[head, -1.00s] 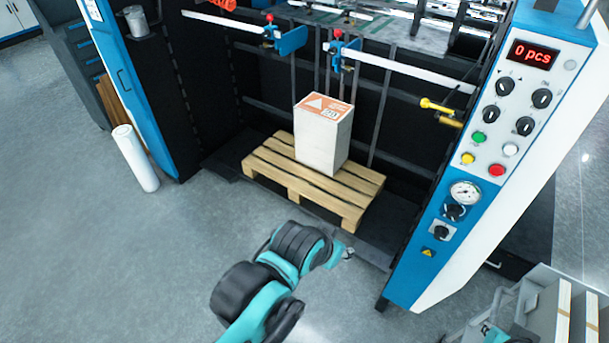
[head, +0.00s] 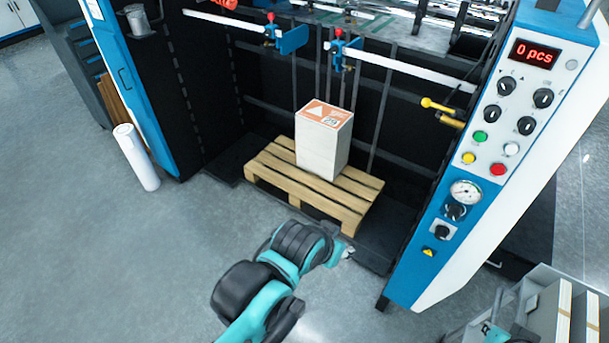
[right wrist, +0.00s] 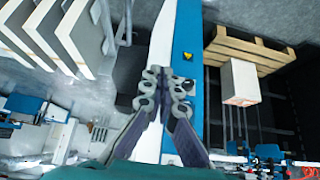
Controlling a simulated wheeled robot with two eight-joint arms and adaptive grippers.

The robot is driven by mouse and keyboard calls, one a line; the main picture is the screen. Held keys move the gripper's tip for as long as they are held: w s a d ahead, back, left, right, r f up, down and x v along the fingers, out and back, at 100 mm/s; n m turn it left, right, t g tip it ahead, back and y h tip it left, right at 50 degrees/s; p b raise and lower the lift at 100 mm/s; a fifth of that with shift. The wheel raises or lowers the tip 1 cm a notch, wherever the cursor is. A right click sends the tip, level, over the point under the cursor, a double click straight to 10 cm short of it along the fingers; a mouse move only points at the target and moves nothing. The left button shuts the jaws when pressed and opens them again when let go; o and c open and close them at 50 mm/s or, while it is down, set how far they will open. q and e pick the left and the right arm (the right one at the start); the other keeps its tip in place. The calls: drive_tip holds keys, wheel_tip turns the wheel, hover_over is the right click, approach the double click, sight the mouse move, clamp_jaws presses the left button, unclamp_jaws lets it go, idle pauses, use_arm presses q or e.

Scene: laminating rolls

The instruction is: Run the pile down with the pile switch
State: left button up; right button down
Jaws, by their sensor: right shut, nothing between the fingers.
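The pile is a white stack (head: 322,155) with an orange-and-white printed top, on a wooden pallet (head: 270,165) low inside the machine. It also shows upside down in the right wrist view (right wrist: 241,78). Black rotary knobs sit on the machine's control panel, among them an upper one (head: 543,98) and two below the gauge, the lower one (head: 442,232). I cannot read which is the pile switch.
The panel display (head: 535,53) reads 0 pcs. A yellow-handled lever (head: 437,105) juts out left of the panel. A cart with boards (head: 560,315) stands at the lower right. A white roll (head: 136,157) stands at the left. The floor in front is clear.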

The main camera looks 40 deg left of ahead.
idle(0.4)
drive_tip(key=c, duration=1.3)
unclamp_jaws()
drive_tip(key=t+p, duration=0.8)
drive_tip(key=t, duration=0.7)
approach(503, 92)
drive_tip(key=w, duration=0.1)
drive_tip(key=x, duration=0.7)
drive_tip(key=shift+w+r, duration=0.25)
drive_tip(key=shift+r, duration=0.05)
clamp_jaws()
